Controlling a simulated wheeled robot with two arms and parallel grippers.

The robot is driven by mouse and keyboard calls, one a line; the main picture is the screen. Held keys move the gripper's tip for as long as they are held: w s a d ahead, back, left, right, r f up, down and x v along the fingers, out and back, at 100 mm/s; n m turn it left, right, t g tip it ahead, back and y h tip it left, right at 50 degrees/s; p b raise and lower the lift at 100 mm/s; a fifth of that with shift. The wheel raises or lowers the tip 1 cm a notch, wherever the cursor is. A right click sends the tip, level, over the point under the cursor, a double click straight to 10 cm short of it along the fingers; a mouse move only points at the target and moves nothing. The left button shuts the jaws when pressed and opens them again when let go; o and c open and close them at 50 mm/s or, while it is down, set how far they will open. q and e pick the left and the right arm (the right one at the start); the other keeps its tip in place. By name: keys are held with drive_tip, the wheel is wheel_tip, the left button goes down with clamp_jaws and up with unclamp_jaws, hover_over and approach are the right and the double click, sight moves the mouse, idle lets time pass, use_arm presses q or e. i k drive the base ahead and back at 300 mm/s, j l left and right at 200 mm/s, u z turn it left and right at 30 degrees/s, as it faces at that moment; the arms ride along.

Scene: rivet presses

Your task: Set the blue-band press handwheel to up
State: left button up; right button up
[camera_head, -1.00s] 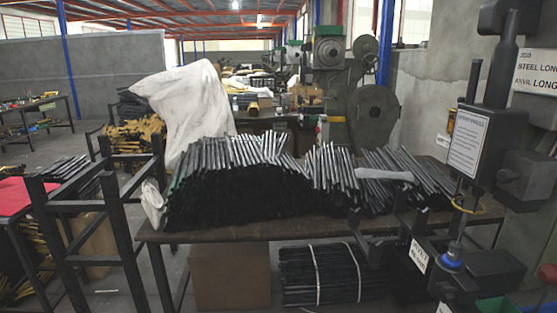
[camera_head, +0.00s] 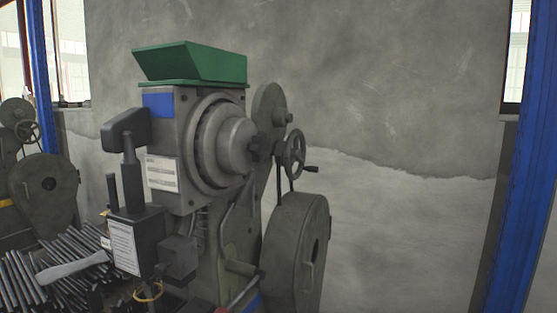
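The press (camera_head: 180,190) stands left of centre, grey-green with a blue patch (camera_head: 158,104) on its upper front and a green hopper (camera_head: 205,62) on top. A small spoked handwheel (camera_head: 294,153) sits on its right side. The wheel's crank handle (camera_head: 311,169) sticks out at the lower right of the rim. Neither of my grippers shows in this view.
A large dark flywheel guard (camera_head: 295,250) stands below the handwheel. Another press with its own handwheel (camera_head: 28,132) stands at the far left. Metal rods (camera_head: 60,260) lie at lower left. A blue post (camera_head: 525,160) stands at right, with bare wall between.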

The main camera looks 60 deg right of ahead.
sight(291, 155)
drive_tip(key=z, duration=2)
drive_tip(key=u, duration=0.4)
drive_tip(key=i+l+u, duration=0.15)
drive_tip(key=l+u, duration=0.45)
drive_tip(key=l, duration=0.2)
drive_tip(key=i+l+u, duration=0.1)
drive_tip(key=l+u, duration=0.2)
drive_tip(key=l, duration=0.15)
